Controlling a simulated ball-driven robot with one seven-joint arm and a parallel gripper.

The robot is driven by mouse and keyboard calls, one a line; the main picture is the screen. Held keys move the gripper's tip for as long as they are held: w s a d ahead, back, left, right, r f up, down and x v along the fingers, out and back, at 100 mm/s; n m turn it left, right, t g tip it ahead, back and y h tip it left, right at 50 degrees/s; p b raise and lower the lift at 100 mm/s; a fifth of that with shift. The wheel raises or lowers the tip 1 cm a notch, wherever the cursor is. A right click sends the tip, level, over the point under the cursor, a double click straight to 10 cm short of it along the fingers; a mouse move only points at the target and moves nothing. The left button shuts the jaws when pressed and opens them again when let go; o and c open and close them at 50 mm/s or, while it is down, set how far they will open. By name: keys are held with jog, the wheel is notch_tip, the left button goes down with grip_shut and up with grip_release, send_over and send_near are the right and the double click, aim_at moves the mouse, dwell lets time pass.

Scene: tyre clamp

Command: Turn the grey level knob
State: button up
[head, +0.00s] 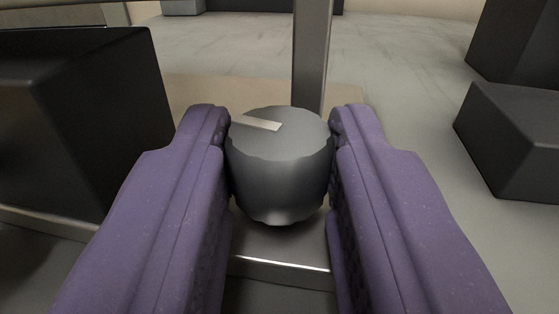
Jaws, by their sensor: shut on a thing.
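The grey level knob (280,165) is a dark grey, round knob in the middle of the head view. A pale marker line on its top face runs from the left edge toward the centre. My gripper (279,150) has two purple fingers, one on the left and one on the right side of the knob. The fingers are shut on the knob and touch its sides. The lower part of the knob sits close to a metal plate (278,255), and the exact joint between them is hard to see.
A grey upright post (312,50) stands just behind the knob. A large black box (80,120) stands close on the left. Dark blocks (515,140) stand on the right. The pale floor (410,60) behind is mostly clear.

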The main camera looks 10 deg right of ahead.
jog(key=shift+n+y, duration=0.3)
jog(key=shift+y, duration=0.2)
jog(key=o, duration=1)
jog(key=shift+o, duration=0.2)
jog(key=shift+s, duration=0.1)
jog(key=s, duration=0.5)
jog(key=s+p, duration=0.1)
jog(key=s, duration=0.1)
jog(key=shift+s+a, duration=0.3)
